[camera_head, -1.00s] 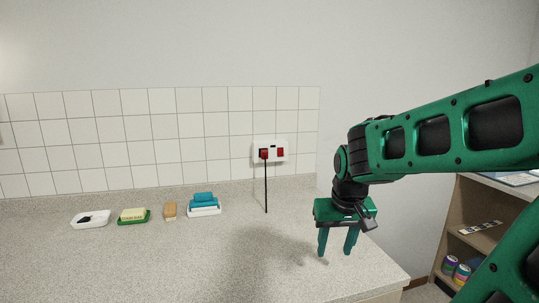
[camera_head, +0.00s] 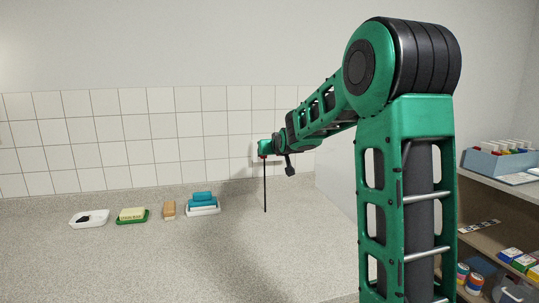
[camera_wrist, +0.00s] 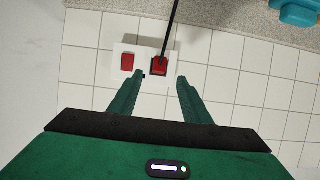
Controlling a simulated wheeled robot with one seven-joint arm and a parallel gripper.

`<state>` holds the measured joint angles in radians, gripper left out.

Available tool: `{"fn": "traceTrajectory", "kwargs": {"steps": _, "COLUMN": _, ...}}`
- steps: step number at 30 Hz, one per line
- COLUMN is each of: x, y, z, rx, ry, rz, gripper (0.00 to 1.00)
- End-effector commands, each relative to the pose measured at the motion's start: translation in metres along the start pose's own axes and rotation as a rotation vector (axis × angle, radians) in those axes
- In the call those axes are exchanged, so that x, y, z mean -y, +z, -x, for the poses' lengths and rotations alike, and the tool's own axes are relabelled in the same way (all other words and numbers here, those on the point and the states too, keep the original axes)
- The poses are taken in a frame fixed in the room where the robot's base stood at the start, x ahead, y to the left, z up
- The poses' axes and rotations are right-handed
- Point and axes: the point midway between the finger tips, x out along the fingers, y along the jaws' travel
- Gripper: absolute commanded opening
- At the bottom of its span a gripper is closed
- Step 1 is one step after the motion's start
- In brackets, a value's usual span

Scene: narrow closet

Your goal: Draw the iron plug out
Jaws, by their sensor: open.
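The iron plug (camera_wrist: 160,66) is red and sits in a white wall socket plate (camera_wrist: 117,66). Its black cord (camera_head: 265,186) hangs down to the counter and runs up the picture in the wrist view. A red switch (camera_wrist: 127,62) is beside the plug on the plate. My gripper (camera_wrist: 160,79) is open in front of the socket, with the plug between and just beyond its fingertips; I see no contact. In the head view my gripper (camera_head: 265,147) hides most of the plate and plug.
On the counter (camera_head: 150,260) at left are a white soap dish (camera_head: 90,218), a green dish with a yellow bar (camera_head: 132,215), a brown brush or block (camera_head: 169,210) and a blue item on a white tray (camera_head: 203,203). Shelves (camera_head: 490,240) stand at right. The counter front is clear.

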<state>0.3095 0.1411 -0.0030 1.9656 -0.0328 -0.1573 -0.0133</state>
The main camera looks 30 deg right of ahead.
Motion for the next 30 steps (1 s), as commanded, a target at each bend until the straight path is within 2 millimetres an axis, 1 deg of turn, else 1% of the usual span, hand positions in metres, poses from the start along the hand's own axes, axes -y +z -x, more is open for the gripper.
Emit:
{"fn": "traceTrajectory", "kwargs": {"steps": 1, "x": 0.000, "y": 0.001, "z": -0.009, "rx": 0.002, "ry": 0.000, "rz": 0.000, "gripper": 0.44}}
{"fn": "traceTrajectory", "kwargs": {"steps": 9, "x": -0.001, "y": 0.002, "z": -0.054, "rx": 0.003, "ry": 0.001, "rz": 0.000, "gripper": 0.44}}
{"fn": "traceTrajectory", "kwargs": {"steps": 15, "x": 0.000, "y": 0.001, "z": -0.077, "rx": 0.003, "ry": 0.001, "rz": 0.000, "gripper": 0.44}}
{"fn": "traceTrajectory", "kwargs": {"steps": 21, "x": 0.000, "y": 0.001, "z": -0.086, "rx": 0.002, "ry": 0.001, "rz": 0.000, "gripper": 0.44}}
{"fn": "traceTrajectory", "kwargs": {"steps": 29, "x": 0.000, "y": 0.001, "z": -0.086, "rx": 0.002, "ry": 0.001, "rz": 0.000, "gripper": 0.44}}
{"fn": "traceTrajectory", "kwargs": {"steps": 30, "x": 0.000, "y": 0.001, "z": -0.086, "rx": 0.002, "ry": 0.001, "rz": 0.000, "gripper": 0.37}}
